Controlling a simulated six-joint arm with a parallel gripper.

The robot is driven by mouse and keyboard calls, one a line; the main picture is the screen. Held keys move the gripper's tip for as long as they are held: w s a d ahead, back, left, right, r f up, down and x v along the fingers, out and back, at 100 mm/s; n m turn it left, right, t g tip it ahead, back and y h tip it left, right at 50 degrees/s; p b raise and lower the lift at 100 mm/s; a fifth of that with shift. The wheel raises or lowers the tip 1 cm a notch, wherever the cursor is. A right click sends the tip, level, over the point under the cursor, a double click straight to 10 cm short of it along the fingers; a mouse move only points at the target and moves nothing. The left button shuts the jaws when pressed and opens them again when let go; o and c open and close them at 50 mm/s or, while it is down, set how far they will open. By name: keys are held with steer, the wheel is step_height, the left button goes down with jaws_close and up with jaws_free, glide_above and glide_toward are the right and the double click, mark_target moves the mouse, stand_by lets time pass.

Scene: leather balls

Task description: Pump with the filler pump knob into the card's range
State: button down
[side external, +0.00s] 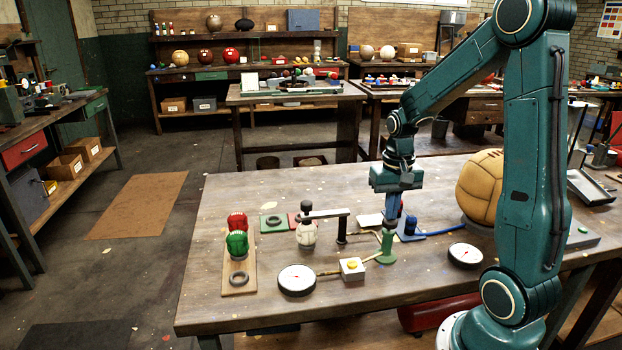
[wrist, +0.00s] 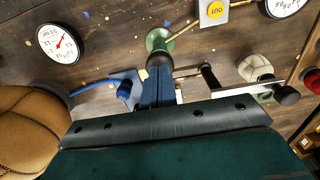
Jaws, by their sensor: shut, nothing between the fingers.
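A green pump (side external: 387,247) with a dark knob stands on the bench, and it also shows in the wrist view (wrist: 158,40). My gripper (side external: 391,221) is shut with nothing between its blue fingers. Its tips point down at the dark knob (wrist: 160,60) and appear to be on or just above it; contact is hard to tell. A yellow hose runs from the pump to a white box with a yellow button (side external: 353,267), marked OUT in the wrist view. Beyond it lies a white dial gauge (side external: 297,280), its reading too small to tell. A white card-like piece (side external: 370,220) is partly hidden behind my gripper.
A blue fitting (side external: 408,230) with a blue hose stands close beside the pump. A big tan ball (side external: 481,188) and a second gauge (wrist: 60,43) are nearby. A small white ball (side external: 306,234) sits under a black-and-white arm. Red and green balls (side external: 237,243) stand left.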

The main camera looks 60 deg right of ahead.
steer(key=shift+r, duration=2.6)
step_height(320, 180, up, 6)
steer(key=shift+f, duration=0.1)
steer(key=shift+a, duration=0.1)
